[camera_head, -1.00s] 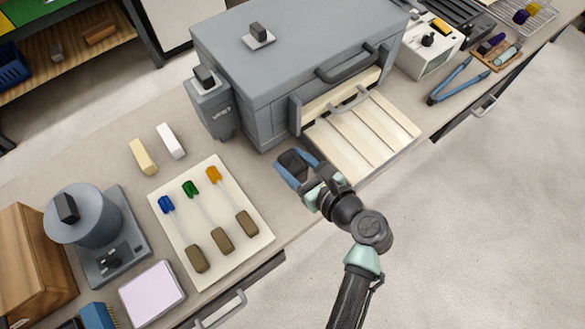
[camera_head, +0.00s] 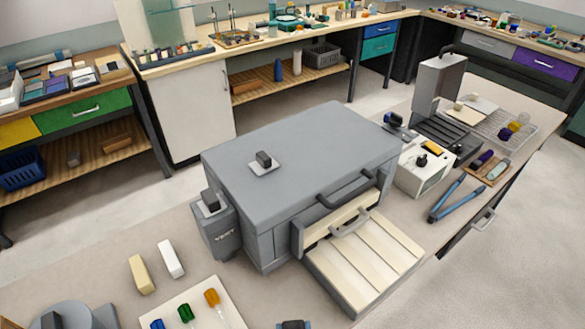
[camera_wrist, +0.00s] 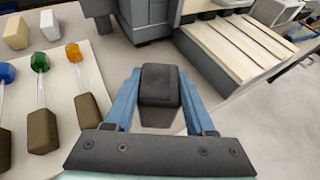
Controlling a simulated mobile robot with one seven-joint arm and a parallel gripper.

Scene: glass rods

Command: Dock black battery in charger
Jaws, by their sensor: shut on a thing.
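The black battery (camera_wrist: 160,85) is a dark block with rounded edges, held upright between the blue fingers of my gripper (camera_wrist: 160,98) in the wrist view. In the head view only the top of the battery (camera_head: 293,325) shows at the bottom edge, with a bit of blue finger beside it. It is in front of the grey oven-like box, left of its pulled-out slatted tray. I cannot tell for sure which thing is the charger. A white unit (camera_head: 412,176) with a black knob and a yellow part stands right of the grey box.
The grey box (camera_head: 300,140) and its slatted tray (camera_head: 365,262) fill the middle. Blue tongs (camera_head: 447,203) lie near the right table edge. A dark device with a raised lid (camera_head: 438,85) stands behind the white unit.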

